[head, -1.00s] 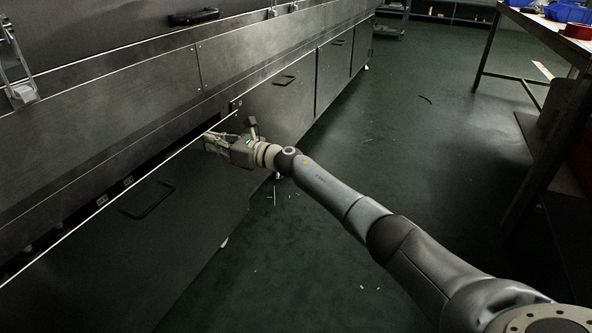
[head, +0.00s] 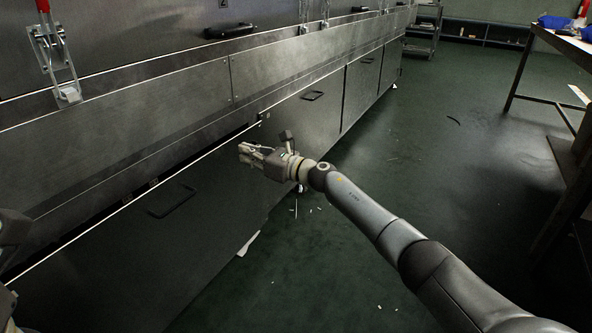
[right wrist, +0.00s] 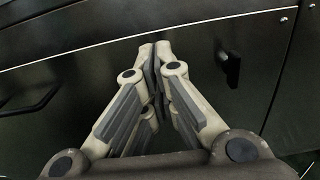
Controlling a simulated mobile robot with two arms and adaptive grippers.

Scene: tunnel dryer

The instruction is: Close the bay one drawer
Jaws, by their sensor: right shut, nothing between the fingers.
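The bay one drawer (head: 140,235) is the long dark front at the lower left of the head view, with a dark bar handle (head: 172,200). A narrow dark gap shows behind its pale top edge, so it stands slightly open. My right gripper (head: 243,152) is at the right end of the drawer front, below the top edge. Its fingers are shut and empty; in the right wrist view the fingertips (right wrist: 155,52) meet in front of the dark front. I cannot tell whether they touch it. Only part of my left arm shows at the left edge.
Neighbouring closed fronts (head: 305,115) run on to the right along the dryer. Open green floor (head: 420,160) lies to the right, with small scraps on it. A workbench (head: 565,40) stands at the far right and a cart (head: 422,30) at the back.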

